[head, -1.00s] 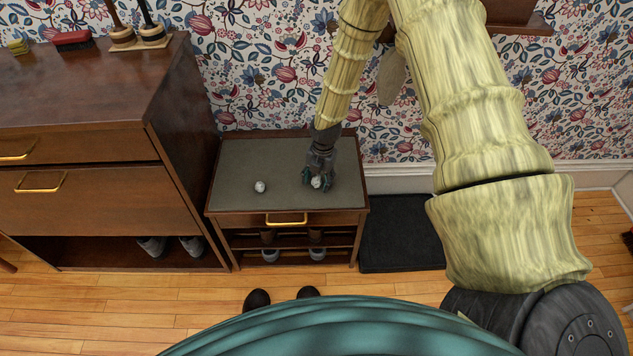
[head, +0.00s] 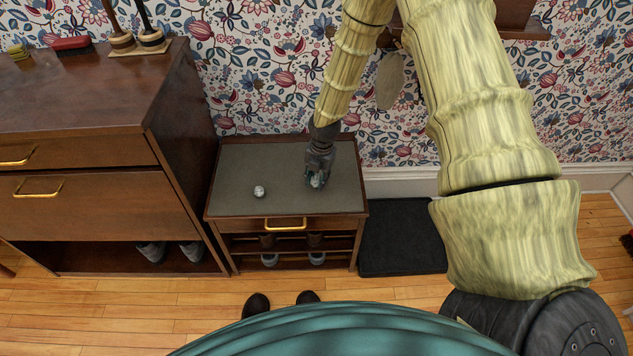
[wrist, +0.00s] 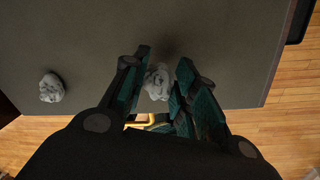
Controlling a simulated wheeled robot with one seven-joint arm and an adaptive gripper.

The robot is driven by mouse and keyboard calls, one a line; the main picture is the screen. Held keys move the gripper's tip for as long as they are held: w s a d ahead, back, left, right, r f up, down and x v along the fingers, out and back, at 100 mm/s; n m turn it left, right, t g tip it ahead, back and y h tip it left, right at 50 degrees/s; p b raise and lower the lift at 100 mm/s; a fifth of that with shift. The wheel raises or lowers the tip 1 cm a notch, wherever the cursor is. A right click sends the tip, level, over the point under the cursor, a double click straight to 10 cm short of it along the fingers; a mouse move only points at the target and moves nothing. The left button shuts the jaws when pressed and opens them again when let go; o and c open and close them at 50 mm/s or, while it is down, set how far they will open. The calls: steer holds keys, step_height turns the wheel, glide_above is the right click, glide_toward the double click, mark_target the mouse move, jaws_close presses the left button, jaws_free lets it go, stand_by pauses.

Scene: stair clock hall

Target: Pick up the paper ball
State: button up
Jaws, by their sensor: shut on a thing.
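A pale, crumpled paper ball (head: 316,181) is between the fingers of my gripper (head: 318,180), over the right part of the small cabinet's grey top. In the wrist view the ball (wrist: 157,82) sits between the two dark green fingers (wrist: 160,88), which are shut on it and partly hide it. I cannot tell whether it touches the top. A second crumpled ball (head: 259,191), whitish grey and similar in size, lies on the top to the left. It also shows at the left of the wrist view (wrist: 51,87), apart from my fingers.
The small cabinet (head: 235,175) has a raised back edge, a brass-handled drawer and shoes below. A taller brown cabinet (head: 180,130) stands close on its left. Flowered wallpaper is behind, and a black mat (head: 402,235) lies on the right. The grey top is otherwise clear.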

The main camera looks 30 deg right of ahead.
steer(key=a, duration=0.5)
steer(key=a+r, duration=0.1)
steer(key=a, duration=0.4)
steer(key=s+a+r, duration=0.1)
steer(key=a, duration=0.5)
steer(key=shift+s+r, duration=0.1)
steer(key=shift+r, duration=0.1)
